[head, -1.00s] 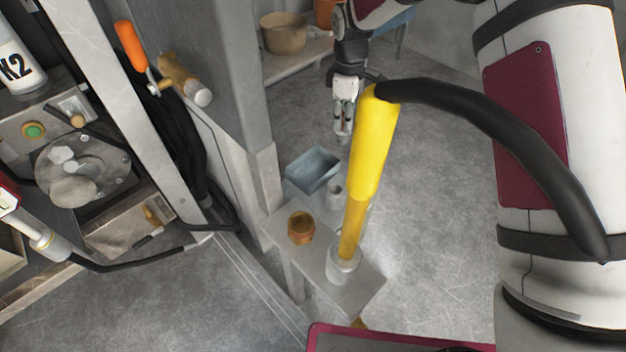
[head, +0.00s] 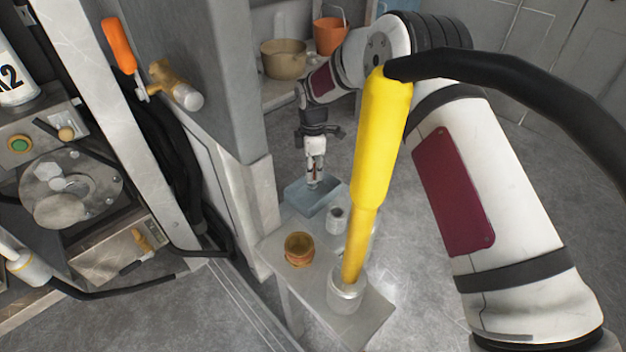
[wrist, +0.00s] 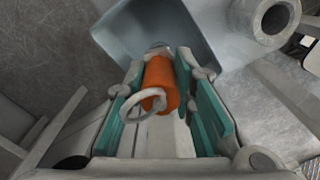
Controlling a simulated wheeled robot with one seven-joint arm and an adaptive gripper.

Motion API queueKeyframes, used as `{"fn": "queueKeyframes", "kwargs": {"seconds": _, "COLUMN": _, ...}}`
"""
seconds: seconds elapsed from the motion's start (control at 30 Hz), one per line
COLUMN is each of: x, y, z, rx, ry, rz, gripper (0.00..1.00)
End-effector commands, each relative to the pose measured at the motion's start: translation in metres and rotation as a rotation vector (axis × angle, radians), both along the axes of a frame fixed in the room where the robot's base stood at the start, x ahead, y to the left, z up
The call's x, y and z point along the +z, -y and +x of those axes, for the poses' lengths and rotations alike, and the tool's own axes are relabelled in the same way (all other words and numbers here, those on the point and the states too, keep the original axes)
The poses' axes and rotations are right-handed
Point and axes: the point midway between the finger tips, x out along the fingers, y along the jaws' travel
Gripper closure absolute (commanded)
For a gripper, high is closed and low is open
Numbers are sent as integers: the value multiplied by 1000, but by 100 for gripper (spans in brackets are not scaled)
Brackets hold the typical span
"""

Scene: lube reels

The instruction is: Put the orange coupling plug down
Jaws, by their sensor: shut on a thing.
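The orange coupling plug (wrist: 160,82) sits between the teal-padded fingers of my gripper (wrist: 172,95) in the wrist view, with its pale ring towards the camera. My gripper is shut on it. In the head view my gripper (head: 315,172) points down over the blue-grey tray (head: 300,201), and the plug itself is too small or hidden to make out there. In the wrist view the tray (wrist: 205,20) lies just past the plug's far end. I cannot tell whether the plug touches the tray.
A small grey cylinder (head: 337,219), a brown-orange cup (head: 299,249) and a metal holder (head: 347,290) with a yellow-handled tool (head: 381,140) stand on the same narrow shelf (head: 280,262). A grey post (head: 215,80) rises left of the tray. A tan pot (head: 283,60) and an orange bucket (head: 331,36) stand behind.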

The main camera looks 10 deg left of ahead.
Motion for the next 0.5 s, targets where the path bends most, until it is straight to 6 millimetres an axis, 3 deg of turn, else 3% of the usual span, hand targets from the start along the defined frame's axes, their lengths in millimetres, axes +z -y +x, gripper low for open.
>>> {"fn": "queueKeyframes", "kwargs": {"seconds": 0.03, "x": -12, "y": 0, "z": -1, "rx": 0, "ry": -2, "rz": -1, "gripper": 100}}
{"fn": "queueKeyframes", "kwargs": {"seconds": 0.17, "x": -30, "y": 0, "z": -1, "rx": 0, "ry": -2, "rz": -1, "gripper": 100}}
{"fn": "queueKeyframes", "kwargs": {"seconds": 0.5, "x": -33, "y": 0, "z": 0, "rx": 0, "ry": 0, "rz": 0, "gripper": 100}}
